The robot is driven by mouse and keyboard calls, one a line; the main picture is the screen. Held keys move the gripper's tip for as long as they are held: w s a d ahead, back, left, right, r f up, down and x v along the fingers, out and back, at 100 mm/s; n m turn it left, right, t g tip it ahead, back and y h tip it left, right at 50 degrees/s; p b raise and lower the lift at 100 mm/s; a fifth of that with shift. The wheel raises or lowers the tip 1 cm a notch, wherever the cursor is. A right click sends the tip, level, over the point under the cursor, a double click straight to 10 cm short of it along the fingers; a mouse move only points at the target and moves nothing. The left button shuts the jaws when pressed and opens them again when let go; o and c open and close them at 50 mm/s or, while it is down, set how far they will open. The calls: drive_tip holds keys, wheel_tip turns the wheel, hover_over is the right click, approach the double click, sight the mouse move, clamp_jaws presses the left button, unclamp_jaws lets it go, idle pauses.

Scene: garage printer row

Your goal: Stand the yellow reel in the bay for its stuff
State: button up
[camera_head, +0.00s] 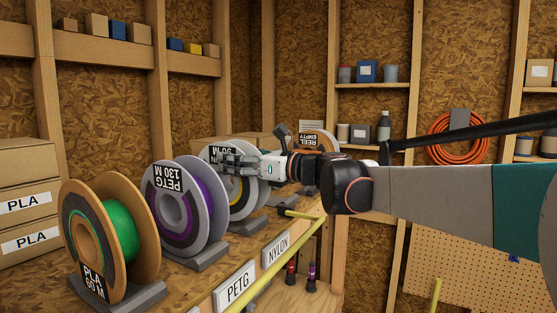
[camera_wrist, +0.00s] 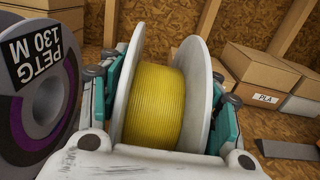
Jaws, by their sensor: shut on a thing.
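The yellow reel (camera_wrist: 155,105) has pale grey flanges and yellow filament. In the head view the reel (camera_head: 246,193) stands upright behind the purple reel, its label partly covered by my fingers; "90 M" shows. My gripper (camera_head: 232,160) reaches in from the right and is shut on the reel. In the wrist view its teal fingers lie outside both flanges. A grey cradle (camera_head: 253,219) lies by the reel's foot; I cannot tell whether the reel rests in it. The NYLON sign (camera_head: 276,247) is on the shelf front, right of the PETG sign (camera_head: 235,286).
The purple PETG reel (camera_head: 187,203) stands close on the left of the yellow reel. A green PLA reel (camera_head: 105,237) is nearest. Boxes (camera_wrist: 262,80) sit behind on the right. A yellow rail (camera_head: 285,262) runs along the shelf front.

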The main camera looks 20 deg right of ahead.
drive_tip(key=shift+s+a+f+b, duration=0.1)
drive_tip(key=shift+f+b, duration=0.4)
drive_tip(key=shift+f, duration=0.25)
drive_tip(key=o, duration=1.7)
drive_tip(key=shift+c, duration=0.2)
drive_tip(key=shift+o, duration=0.6)
drive_tip(key=shift+o, duration=1.4)
drive_tip(key=shift+r, duration=0.1)
wheel_tip(320, 180, up, 10)
drive_tip(key=shift+f, duration=0.1)
